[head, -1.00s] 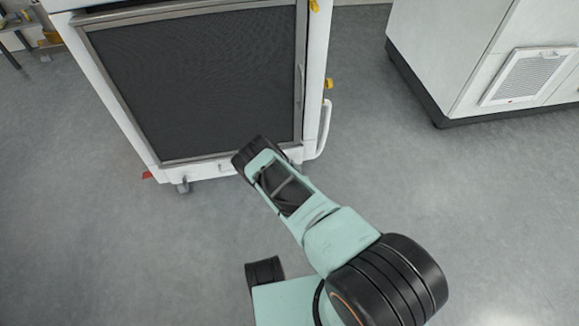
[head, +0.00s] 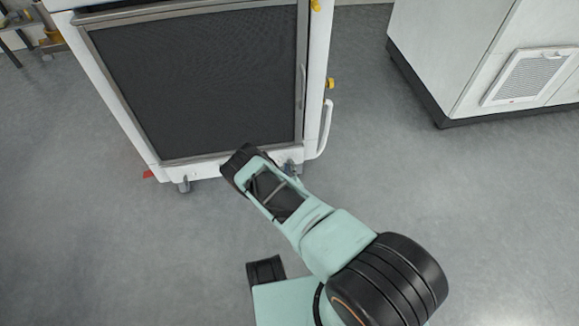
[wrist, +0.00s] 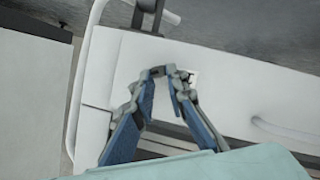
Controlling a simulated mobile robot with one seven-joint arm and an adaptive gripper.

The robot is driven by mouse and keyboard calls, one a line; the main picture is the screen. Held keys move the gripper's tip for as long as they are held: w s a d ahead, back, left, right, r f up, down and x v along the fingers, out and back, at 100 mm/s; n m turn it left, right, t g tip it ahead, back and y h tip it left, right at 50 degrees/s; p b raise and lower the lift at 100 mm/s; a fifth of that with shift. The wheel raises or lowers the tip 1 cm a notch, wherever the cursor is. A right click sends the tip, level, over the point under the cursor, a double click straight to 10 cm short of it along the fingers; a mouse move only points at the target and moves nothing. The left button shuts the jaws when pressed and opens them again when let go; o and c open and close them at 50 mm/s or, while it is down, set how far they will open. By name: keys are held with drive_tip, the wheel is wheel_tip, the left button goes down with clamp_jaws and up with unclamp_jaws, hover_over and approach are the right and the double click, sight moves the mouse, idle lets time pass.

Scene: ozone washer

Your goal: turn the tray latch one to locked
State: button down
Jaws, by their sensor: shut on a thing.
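The washer (head: 134,150) is a white cabinet with a dark front panel in a grey metal frame, at the upper left of the head view. My gripper (wrist: 159,74) shows in the wrist view with two blue-padded fingers, its tips converging over the white lower part of the cabinet. It is shut on a small part that I take to be tray latch one. The fingertips mostly hide this part, so its turn angle cannot be read.
A white bent side rail (head: 326,130) and a yellow knob (head: 329,84) stick out on the cabinet's right side. A dark caster (head: 184,186) stands under the left. A second white cabinet (head: 470,60) stands at the right. Grey floor (head: 100,250) lies open in front.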

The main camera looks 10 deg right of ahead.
drive_tip(key=n+h, duration=0.1)
drive_tip(key=n, duration=0.2)
drive_tip(key=shift+w+a+f+t+h, duration=0.1)
drive_tip(key=shift+a+f+t+h, duration=0.1)
drive_tip(key=shift+a+t+h, duration=0.15)
drive_tip(key=shift+f+n+t+h, duration=0.15)
drive_tip(key=shift+n+t+h, duration=0.2)
drive_tip(key=shift+n+h, duration=0.75)
drive_tip(key=shift+n+y, duration=0.35)
drive_tip(key=shift+n, duration=0.15)
drive_tip(key=c, duration=1.9)
unclamp_jaws()
drive_tip(key=v, duration=0.7)
drive_tip(key=shift+s, duration=0.25)
drive_tip(key=shift+a, duration=0.1)
drive_tip(key=shift+c, duration=0.4)
